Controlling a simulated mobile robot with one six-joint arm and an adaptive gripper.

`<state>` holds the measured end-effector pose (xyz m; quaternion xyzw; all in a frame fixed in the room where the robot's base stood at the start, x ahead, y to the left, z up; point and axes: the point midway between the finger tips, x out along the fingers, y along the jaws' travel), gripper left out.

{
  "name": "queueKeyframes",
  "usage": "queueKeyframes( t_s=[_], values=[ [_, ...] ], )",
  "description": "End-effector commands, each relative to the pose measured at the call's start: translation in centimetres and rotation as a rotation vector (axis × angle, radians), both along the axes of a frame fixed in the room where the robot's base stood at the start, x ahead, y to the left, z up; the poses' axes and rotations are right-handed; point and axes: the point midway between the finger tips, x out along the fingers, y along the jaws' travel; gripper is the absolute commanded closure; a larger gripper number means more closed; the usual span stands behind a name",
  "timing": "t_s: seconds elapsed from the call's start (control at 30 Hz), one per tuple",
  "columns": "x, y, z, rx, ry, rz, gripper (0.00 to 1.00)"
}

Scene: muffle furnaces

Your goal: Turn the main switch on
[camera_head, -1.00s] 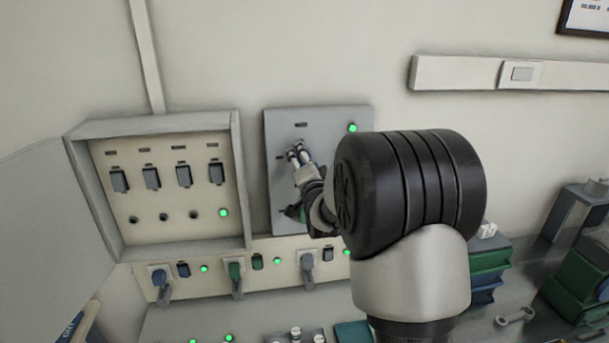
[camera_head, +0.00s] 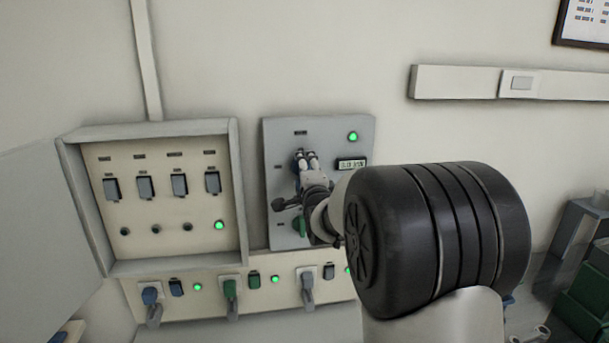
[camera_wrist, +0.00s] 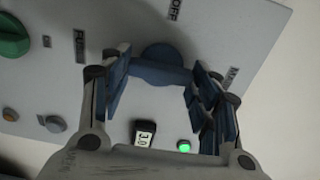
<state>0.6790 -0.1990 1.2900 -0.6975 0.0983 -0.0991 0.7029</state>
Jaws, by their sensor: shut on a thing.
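The main switch is a dark blue rotary knob (camera_wrist: 163,65) on a grey panel (camera_head: 281,140). In the wrist view it has a crosswise bar, with an OFF label above and another label to the right. My gripper (camera_wrist: 158,85) has one finger at each end of the bar and is shut on it. In the head view my gripper (camera_head: 306,158) is at the upper middle of the panel and largely hides the knob. A lit green lamp (camera_head: 353,136) is at the panel's upper right; it also shows in the wrist view (camera_wrist: 184,146).
A green knob (camera_wrist: 12,36) and small buttons (camera_wrist: 52,123) share the panel. A small display (camera_head: 352,163) is right of my gripper. An open box of switches (camera_head: 165,210) stands left; a socket strip (camera_head: 265,283) with plugs runs below. Wall above is clear.

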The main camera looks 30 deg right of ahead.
Motion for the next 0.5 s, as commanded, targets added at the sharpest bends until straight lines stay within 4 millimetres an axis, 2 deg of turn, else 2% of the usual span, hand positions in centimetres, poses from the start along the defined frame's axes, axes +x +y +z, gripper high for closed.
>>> queueKeyframes(
  t_s=[0.4,0.43,0.5],
  values=[
    [0.02,-0.02,0.14,0.009,-0.006,0.000,0.67],
    [0.02,-0.02,0.14,0.009,-0.006,0.000,0.43],
    [0.02,-0.02,0.14,0.009,-0.006,0.000,0.38]
  ],
)
